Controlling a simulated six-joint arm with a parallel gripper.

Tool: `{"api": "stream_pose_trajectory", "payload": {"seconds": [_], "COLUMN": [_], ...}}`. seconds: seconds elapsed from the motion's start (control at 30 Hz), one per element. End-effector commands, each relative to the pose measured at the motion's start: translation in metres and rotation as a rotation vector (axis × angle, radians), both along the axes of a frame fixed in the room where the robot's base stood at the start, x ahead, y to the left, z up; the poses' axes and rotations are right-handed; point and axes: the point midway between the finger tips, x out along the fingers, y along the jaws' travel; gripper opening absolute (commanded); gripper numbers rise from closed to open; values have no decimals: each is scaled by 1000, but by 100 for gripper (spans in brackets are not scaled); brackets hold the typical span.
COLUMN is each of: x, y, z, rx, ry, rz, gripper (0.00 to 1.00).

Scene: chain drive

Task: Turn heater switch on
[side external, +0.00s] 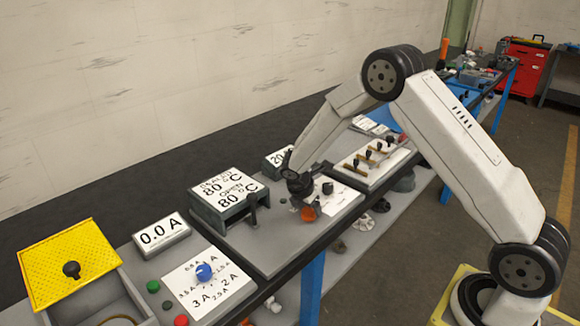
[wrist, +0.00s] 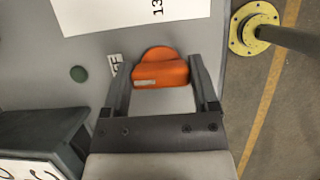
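The heater switch is an orange rotary knob (wrist: 160,72) on a grey panel. In the side external view, the orange knob (side external: 309,214) sits just below my gripper (side external: 298,188). In the wrist view, my gripper (wrist: 161,78) is wide apart, with one finger on each side of the knob's raised bar. Whether the fingers touch the bar cannot be told. The bar lies roughly across the picture. A small white label (wrist: 114,61), partly hidden by the left finger, shows what looks like the end of "OFF". A dark green round lamp (wrist: 78,73) is to its left.
A white card with a black knob (side external: 328,190) lies to the right. A current dial with a blue knob (side external: 204,272) is in front.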

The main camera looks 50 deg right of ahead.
Motion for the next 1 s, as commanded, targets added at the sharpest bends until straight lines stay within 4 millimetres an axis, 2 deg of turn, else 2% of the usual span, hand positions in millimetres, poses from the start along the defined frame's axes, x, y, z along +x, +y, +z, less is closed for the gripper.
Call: {"api": "stream_pose_trajectory", "payload": {"seconds": [0.03, 0.07, 0.57, 1.0], "x": [0, 0, 1, 1], "y": [0, 0, 0, 0], "z": [0, 0, 1, 1], "rx": [0, 0, 0, 0], "ry": [0, 0, 0, 0], "rz": [0, 0, -97, -443], "gripper": [27, 18, 18, 18]}}
